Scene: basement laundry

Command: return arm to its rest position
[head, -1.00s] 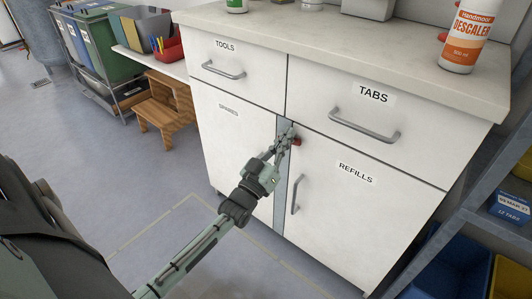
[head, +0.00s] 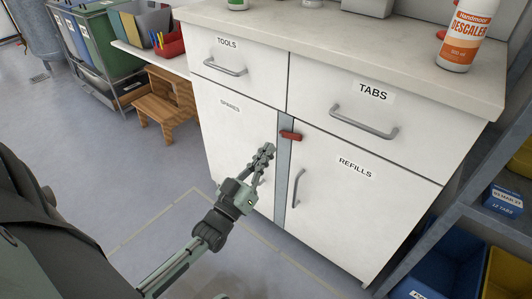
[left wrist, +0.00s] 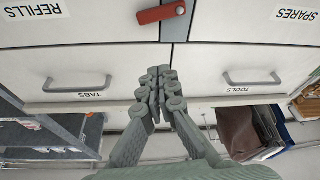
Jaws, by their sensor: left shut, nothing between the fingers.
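My left gripper (head: 266,152) is shut and empty, in front of the SPARES door (head: 228,135) of the white cabinet. In the left wrist view its closed fingers (left wrist: 158,72) point up the picture, which shows the cabinet upside down. A red latch (head: 290,135) sits at the top of the grey strip between the SPARES and REFILLS doors. The gripper is apart from it, to its lower left. The latch also shows at the top of the left wrist view (left wrist: 160,14). My right gripper is not in view.
The cabinet's TOOLS drawer (head: 236,68), TABS drawer (head: 380,95) and REFILLS door (head: 350,200) are closed. A descaler bottle (head: 464,35) stands on the worktop. A wooden step stool (head: 165,100) is at the left, a metal shelf (head: 470,205) with bins at the right.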

